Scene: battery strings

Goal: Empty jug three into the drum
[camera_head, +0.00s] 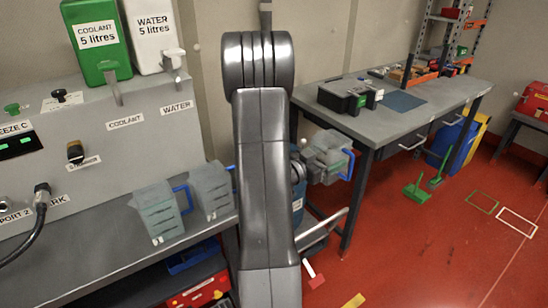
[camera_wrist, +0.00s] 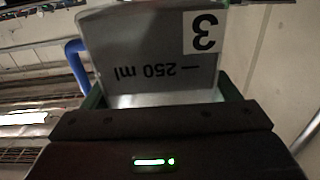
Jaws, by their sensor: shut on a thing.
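Jug three (camera_wrist: 150,45) is a clear grey jug with a "3" label, a 250 ml mark and a blue handle. It fills the wrist view between the green-edged fingers of my gripper (camera_wrist: 163,98), which is shut on it. In the head view a jug (camera_head: 328,150) with a blue handle is held off the bench, right of my arm, and looks tilted.
Two more jugs, one nearer (camera_head: 160,215) and one farther (camera_head: 211,188), stand on the left bench (camera_head: 85,272). Green and white 5-litre cans sit above it. The right bench (camera_head: 385,122) carries a black case (camera_head: 345,96). A green dustpan (camera_head: 417,192) lies on the open red floor.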

